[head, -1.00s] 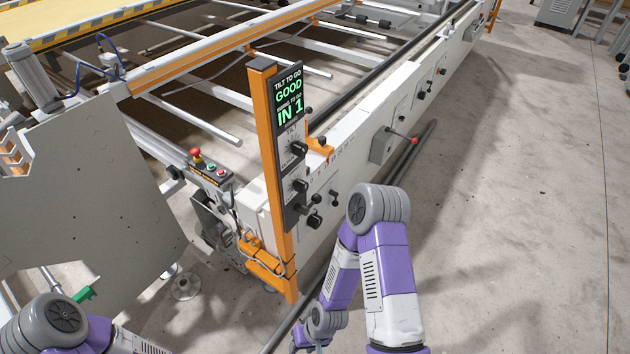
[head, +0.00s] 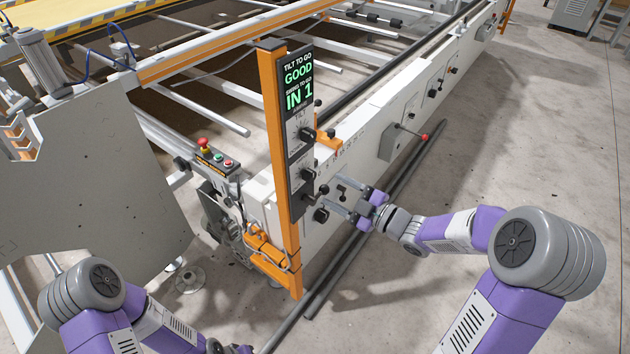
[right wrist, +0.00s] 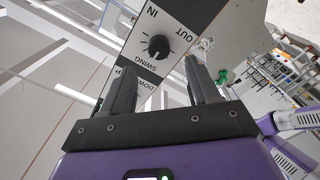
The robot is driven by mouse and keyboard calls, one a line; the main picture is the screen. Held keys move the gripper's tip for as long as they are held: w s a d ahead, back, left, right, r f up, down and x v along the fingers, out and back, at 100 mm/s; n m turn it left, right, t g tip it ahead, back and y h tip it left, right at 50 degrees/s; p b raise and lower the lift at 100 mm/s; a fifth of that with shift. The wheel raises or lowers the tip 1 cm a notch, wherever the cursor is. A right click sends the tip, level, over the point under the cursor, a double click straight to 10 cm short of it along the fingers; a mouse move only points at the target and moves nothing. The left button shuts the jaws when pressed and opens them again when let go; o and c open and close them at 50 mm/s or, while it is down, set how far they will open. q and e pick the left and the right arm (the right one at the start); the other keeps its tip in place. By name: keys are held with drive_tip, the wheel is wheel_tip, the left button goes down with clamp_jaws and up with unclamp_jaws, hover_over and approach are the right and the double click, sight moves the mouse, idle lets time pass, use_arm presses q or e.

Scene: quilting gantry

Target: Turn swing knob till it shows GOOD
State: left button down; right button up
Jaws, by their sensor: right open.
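The swing knob (right wrist: 158,45) is a black round knob on a white panel face, with SWING, IN and OUT printed around it. In the head view, the swing knob (head: 308,175) sits on the control panel below the tilt knob (head: 306,134). The display (head: 298,82) reads GOOD for tilt and IN 1 for swing. My right gripper (head: 328,196) is open in front of the panel, apart from the knob. In the right wrist view, the knob shows beyond and between its two fingers. My left gripper (head: 238,348) is partly cut off at the bottom edge.
An orange post (head: 281,190) carries the panel. The white machine rail (head: 390,140) has more knobs and a red-tipped lever (head: 412,131). A box with a red emergency button (head: 206,147) stands left of the post.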

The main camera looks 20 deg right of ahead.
sight(313, 178)
drive_tip(key=b+x, duration=0.1)
drive_tip(key=x, duration=0.6)
drive_tip(key=shift+w+a+r, duration=0.1)
drive_tip(key=shift+a+r, duration=0.1)
drive_tip(key=shift+c, duration=0.2)
drive_tip(key=c, duration=1)
